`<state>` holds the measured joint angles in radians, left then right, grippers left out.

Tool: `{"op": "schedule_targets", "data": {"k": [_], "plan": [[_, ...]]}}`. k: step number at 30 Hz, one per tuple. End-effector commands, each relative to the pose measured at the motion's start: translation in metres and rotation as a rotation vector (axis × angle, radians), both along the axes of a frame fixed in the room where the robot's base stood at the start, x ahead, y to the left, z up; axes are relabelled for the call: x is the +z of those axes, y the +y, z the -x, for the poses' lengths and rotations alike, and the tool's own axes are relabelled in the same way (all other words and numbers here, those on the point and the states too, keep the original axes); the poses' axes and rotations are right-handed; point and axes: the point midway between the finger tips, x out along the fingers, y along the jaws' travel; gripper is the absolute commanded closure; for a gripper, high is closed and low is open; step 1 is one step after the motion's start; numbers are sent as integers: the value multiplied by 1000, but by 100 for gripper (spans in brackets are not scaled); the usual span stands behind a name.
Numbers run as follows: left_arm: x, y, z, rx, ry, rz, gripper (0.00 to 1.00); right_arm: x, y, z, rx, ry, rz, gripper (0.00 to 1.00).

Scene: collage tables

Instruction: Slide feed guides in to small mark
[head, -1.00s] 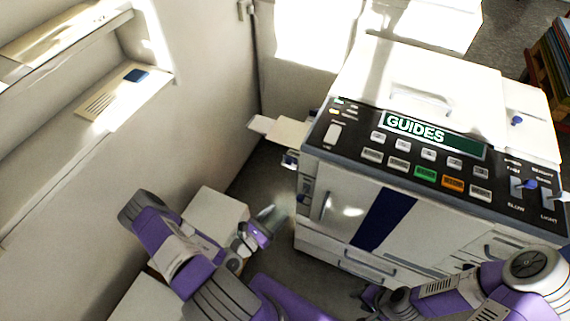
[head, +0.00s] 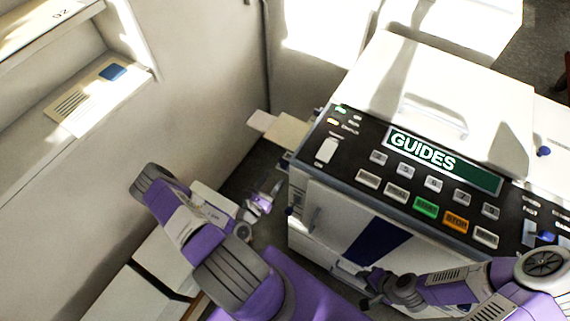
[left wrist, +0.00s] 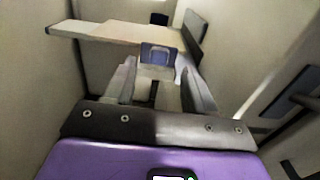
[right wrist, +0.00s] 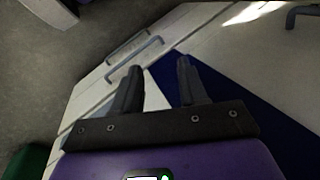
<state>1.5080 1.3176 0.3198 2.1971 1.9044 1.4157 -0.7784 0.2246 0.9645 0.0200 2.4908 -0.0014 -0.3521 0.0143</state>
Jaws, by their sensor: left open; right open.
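The cream copier (head: 470,75) has a green display reading GUIDES (head: 430,152). Its feed tray (head: 287,130) sticks out on the left side. In the left wrist view the tray (left wrist: 110,34) lies ahead, with a blue tab (left wrist: 158,54) at its near edge and a dark upright plate (left wrist: 195,28) at right. The tab appears between and beyond the fingertips of my left gripper (left wrist: 160,75), which is open; I see no contact. In the head view my left gripper (head: 262,200) is below the tray. My right gripper (right wrist: 156,75) is open and empty before the copier's front. The small mark is not discernible.
The copier's left side stands near a wall (head: 195,80), leaving a narrow gap. Pale boxes (head: 160,262) lie below my left arm. Drawer handles (right wrist: 132,60) protrude near my right gripper. A wall shelf (head: 85,110) is at far left.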

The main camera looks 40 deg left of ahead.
Motion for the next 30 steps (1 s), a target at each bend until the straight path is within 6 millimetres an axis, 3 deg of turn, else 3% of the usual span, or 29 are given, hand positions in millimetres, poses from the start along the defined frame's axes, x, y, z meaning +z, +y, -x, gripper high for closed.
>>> {"op": "schedule_targets", "data": {"k": [10,21,23,30], "plan": [[-1,5,-51,-2,-2,-1,45,-13,0,0,0,0,0,57],[0,6,-59,-2,0,0,45,-13,0,0,0,0,0,57],[0,6,-59,-2,0,0,51,-13,0,0,0,0,0,57],[0,6,-59,-2,0,0,88,-13,0,0,0,0,0,57]]}}
